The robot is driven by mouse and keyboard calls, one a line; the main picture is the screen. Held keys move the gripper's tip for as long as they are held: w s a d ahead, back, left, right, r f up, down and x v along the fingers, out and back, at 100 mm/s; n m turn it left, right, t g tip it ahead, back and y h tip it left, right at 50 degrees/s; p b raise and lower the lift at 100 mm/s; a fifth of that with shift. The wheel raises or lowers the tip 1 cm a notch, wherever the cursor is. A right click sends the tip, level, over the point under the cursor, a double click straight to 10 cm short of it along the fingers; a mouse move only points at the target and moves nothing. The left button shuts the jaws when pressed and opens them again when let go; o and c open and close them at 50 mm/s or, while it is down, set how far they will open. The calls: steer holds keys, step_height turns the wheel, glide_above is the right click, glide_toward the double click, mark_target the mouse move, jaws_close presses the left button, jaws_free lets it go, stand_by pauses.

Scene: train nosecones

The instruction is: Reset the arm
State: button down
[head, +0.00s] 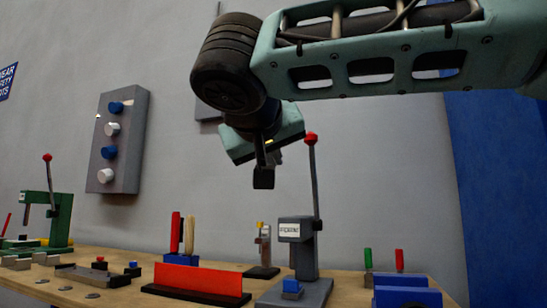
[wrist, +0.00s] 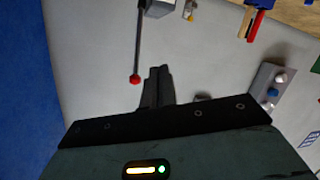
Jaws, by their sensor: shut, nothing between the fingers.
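My gripper (head: 263,178) hangs from my arm above the workbench, fingers pointing down. Its fingers are together and hold nothing. In the wrist view the shut fingers (wrist: 158,72) show at the middle, near the red ball knob (wrist: 135,79) of a lever. In the head view that red-knobbed lever (head: 313,165) rises from a grey press (head: 295,231) just right of my gripper. I cannot tell how large the gap between them is.
A wooden bench (head: 90,258) carries a red block (head: 200,278), a green press (head: 57,212) and blue blocks (head: 405,281). A grey panel with blue and white knobs (head: 118,142) hangs on the wall. A blue panel (head: 500,190) stands at right.

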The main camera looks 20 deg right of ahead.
steer(key=shift+f, duration=0.1)
steer(key=s+a+f+n+g+y, duration=0.1)
steer(key=s+f+n+g+y, duration=0.15)
steer(key=f, duration=0.95)
steer(key=s+a+f+n+g+y, duration=0.2)
steer(key=f+n+g, duration=0.15)
steer(key=f, duration=0.75)
steer(key=s+d+f+n+g+y, duration=0.15)
steer(key=s+f+g, duration=0.25)
steer(key=s+f, duration=0.65)
steer(key=s+d+f+n+g+y, duration=0.15)
steer(key=s+f+g, duration=0.25)
steer(key=s+f, duration=0.65)
step_height(320, 180, up, 27)
steer(key=w+p, duration=0.2)
steer(key=p, duration=2.6)
steer(key=shift+w+f+m, duration=0.2)
steer(key=shift+w+m, duration=0.1)
steer(key=shift+w, duration=0.1)
